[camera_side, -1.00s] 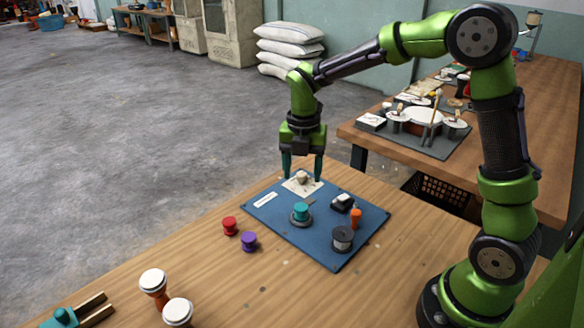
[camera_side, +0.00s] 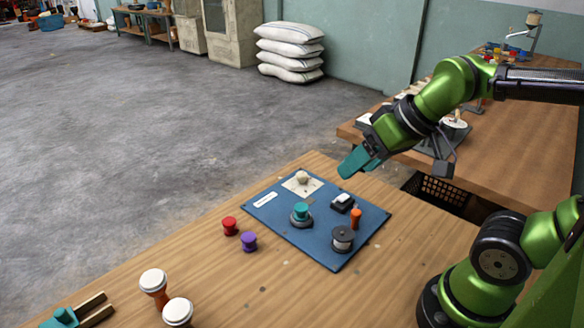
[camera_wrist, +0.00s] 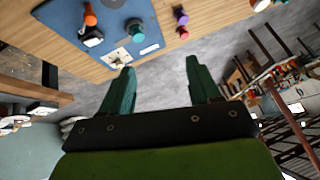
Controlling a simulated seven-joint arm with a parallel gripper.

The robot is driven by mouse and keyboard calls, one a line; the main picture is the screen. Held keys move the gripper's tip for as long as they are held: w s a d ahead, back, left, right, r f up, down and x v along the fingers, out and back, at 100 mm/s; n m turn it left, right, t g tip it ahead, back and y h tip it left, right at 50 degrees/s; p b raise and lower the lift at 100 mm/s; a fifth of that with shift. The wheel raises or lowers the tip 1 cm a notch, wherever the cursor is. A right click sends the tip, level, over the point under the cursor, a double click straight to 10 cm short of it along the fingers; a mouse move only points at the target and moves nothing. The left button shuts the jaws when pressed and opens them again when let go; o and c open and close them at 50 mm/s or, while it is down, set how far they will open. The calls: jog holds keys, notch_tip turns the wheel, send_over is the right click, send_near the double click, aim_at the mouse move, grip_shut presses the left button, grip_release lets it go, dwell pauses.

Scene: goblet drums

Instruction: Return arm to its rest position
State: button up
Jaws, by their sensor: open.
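My gripper (camera_side: 355,162) is in the air above the back right of the blue mat in the side view, tilted down to the left. In the wrist view my gripper (camera_wrist: 160,65) shows two teal fingers spread apart with nothing between them. The blue mat (camera_side: 325,255) lies on the wooden table. On it are a teal-topped piece (camera_side: 301,213), a dark spool (camera_side: 342,239), an orange piece (camera_side: 355,218), a dark box with a light top (camera_side: 342,203) and a pale lump (camera_side: 302,178) on a white card. No gripper touches them.
A red goblet drum (camera_side: 230,226) and a purple one (camera_side: 249,242) stand left of the mat. Two white-topped drums (camera_side: 153,283) stand near the front. A second wooden table (camera_side: 510,150) holding tools is behind my arm. The table's right side is clear.

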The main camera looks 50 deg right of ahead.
jog(key=shift+s+a+f+m+t, duration=0.1)
jog(key=shift+s+m+t, duration=0.35)
jog(key=shift+m, duration=0.75)
jog(key=shift+s, duration=0.1)
